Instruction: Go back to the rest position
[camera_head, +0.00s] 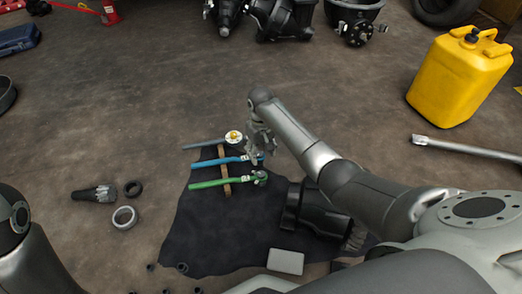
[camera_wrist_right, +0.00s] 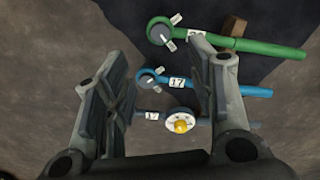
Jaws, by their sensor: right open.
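My right gripper (camera_head: 262,152) is over the heads of the wrenches in the head view, and its fingers (camera_wrist_right: 158,105) stand apart with nothing held in the wrist view. A green wrench (camera_head: 222,183) and a blue wrench (camera_head: 215,163) lie on a dark cloth (camera_head: 215,225). A grey wrench (camera_head: 203,144) lies behind them, by a round white piece with a yellow centre (camera_head: 233,137). In the wrist view, the green wrench (camera_wrist_right: 265,48) and the blue wrench (camera_wrist_right: 250,91) lie beyond the fingers. My left gripper is not in view.
A black housing (camera_head: 312,208) and a grey block (camera_head: 285,262) lie near my right arm. Rings (camera_head: 125,217) and a dark gear shaft (camera_head: 92,194) lie at left. A yellow canister (camera_head: 458,80) and a metal bar (camera_head: 465,149) are at right. Open floor (camera_head: 120,95) lies behind.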

